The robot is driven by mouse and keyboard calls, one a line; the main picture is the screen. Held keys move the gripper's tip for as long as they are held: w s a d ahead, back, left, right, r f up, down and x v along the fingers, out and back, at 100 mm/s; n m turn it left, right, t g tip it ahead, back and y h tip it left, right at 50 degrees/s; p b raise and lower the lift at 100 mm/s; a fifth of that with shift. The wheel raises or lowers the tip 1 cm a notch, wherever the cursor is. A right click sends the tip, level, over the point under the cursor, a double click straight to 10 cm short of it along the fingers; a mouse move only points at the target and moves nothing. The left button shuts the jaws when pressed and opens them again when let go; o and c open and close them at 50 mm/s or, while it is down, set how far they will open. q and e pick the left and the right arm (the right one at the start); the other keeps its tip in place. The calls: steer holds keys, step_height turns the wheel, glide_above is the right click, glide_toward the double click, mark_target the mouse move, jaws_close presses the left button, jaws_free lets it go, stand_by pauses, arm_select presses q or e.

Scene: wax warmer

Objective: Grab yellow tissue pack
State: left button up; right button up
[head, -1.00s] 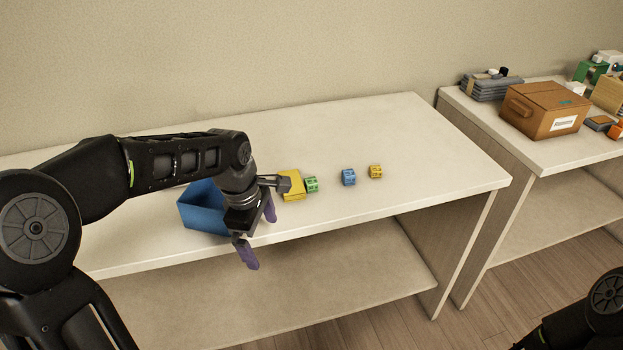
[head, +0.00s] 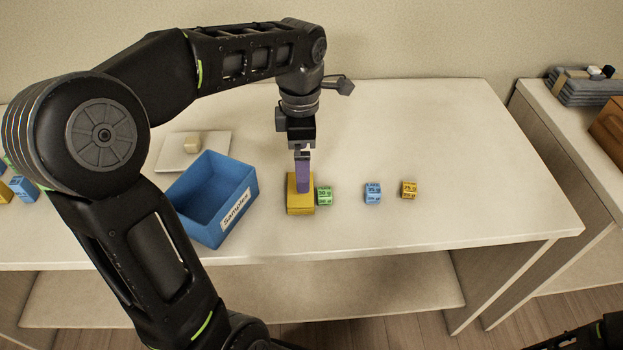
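The yellow tissue pack (head: 300,207) lies on the white table, right of the blue box. My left gripper (head: 303,190) points straight down over the pack, and its purple fingertips reach the pack's top. The fingers overlap in this view, so I cannot tell whether they are open or shut. They hide the middle of the pack. Only a dark part of my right arm shows in the bottom right corner; its gripper is out of view.
A blue "Samples" box (head: 210,220) stands left of the pack. A green cube (head: 324,195) is close against the pack's right side. A blue cube (head: 373,194) and a yellow cube (head: 409,189) sit further right. A white tray (head: 175,160) lies behind the box.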

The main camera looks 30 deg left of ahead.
arm_select(q)
steer(key=shift+s, duration=0.15)
steer(key=shift+f, duration=1.3)
steer(key=shift+f, duration=0.15)
step_height(320, 180, down, 5)
steer(key=shift+p, duration=0.75)
steer(key=shift+c, duration=0.6)
steer(key=c, duration=1)
steer(key=shift+o, duration=0.2)
